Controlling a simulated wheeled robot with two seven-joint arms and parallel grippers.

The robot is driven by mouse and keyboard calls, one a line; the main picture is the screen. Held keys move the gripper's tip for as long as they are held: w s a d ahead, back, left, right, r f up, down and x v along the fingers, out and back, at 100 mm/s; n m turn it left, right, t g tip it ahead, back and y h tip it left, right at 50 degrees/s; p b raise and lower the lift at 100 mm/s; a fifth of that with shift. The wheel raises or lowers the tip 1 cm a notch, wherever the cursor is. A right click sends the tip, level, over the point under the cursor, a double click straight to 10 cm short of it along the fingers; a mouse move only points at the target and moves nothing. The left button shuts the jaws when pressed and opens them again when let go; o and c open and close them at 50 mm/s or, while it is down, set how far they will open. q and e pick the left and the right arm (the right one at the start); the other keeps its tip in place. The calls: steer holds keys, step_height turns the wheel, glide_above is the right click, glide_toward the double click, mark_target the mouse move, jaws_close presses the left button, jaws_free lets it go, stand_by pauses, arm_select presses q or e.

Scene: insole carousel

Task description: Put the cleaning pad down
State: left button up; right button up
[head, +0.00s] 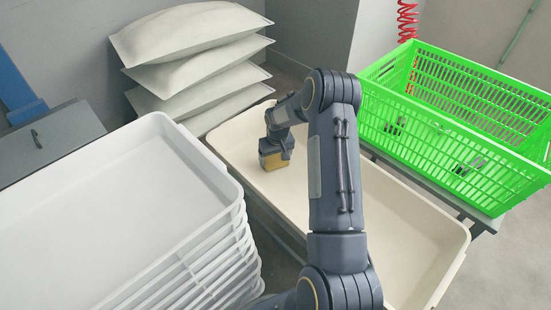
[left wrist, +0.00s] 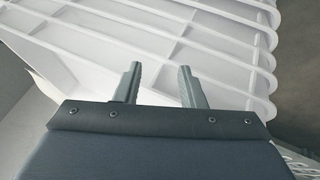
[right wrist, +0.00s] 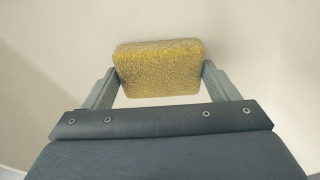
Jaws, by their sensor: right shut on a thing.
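The cleaning pad (right wrist: 158,70) is a yellow, rough-textured block. My right gripper (right wrist: 158,78) is shut on it, one finger at each side. In the head view the pad (head: 272,161) shows below my right gripper (head: 277,150), inside the long cream tray (head: 430,245). I cannot tell whether the pad touches the tray's floor. My left gripper (left wrist: 158,85) is open and empty, with a gap between its fingers, beside the ribbed white trays (left wrist: 200,40). It is not visible in the head view.
A stack of white trays (head: 110,215) stands at the left. Several pale sacks (head: 190,35) are piled behind. A green crate (head: 450,120) stands on a grey surface at the right. My right arm crosses over the middle of the cream tray.

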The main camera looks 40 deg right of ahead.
steer(key=shift+r, duration=0.1)
steer(key=shift+f, duration=0.2)
steer(key=o, duration=0.9)
steer(key=shift+r, duration=0.1)
